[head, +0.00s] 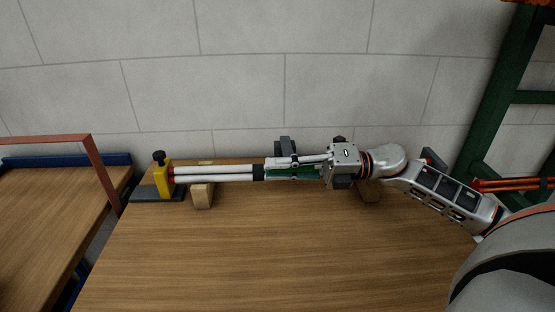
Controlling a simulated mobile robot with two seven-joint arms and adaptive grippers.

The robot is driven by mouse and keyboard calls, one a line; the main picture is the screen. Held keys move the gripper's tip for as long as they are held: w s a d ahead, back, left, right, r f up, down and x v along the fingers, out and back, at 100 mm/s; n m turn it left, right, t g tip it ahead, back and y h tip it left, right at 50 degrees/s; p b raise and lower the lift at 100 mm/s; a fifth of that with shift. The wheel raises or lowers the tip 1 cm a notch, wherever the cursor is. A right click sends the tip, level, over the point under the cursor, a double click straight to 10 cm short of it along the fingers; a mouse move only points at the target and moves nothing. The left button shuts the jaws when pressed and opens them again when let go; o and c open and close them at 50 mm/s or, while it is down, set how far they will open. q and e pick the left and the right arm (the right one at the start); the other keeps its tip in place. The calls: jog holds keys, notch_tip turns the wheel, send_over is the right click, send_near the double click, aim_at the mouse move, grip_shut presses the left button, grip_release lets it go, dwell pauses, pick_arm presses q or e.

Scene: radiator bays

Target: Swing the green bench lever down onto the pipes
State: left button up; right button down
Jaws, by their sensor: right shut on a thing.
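Two white pipes (223,173) lie side by side along the back of the wooden bench. A yellow block (163,176) with a black knob stands at their left end. The green lever (300,171) shows as a short strip between the fingers of my right gripper (277,168). That gripper reaches in from the right and is shut on the lever, which looks low and roughly in line with the pipes. The gripper hides the rest of the lever and the right part of the pipes, so I cannot tell whether lever and pipes touch. My left gripper is not in view.
Wooden blocks (203,195) stand under the pipes. A dark upright piece (286,146) stands behind the gripper. The bench front (260,255) is clear. A red rail (45,139) is at left, a green rack (497,97) with orange rods at right, a tiled wall behind.

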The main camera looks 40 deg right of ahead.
jog(key=shift+f, duration=0.35)
jog(key=c, duration=1.9)
grip_release()
jog(key=v, duration=1.2)
jog(key=shift+w+d, duration=0.1)
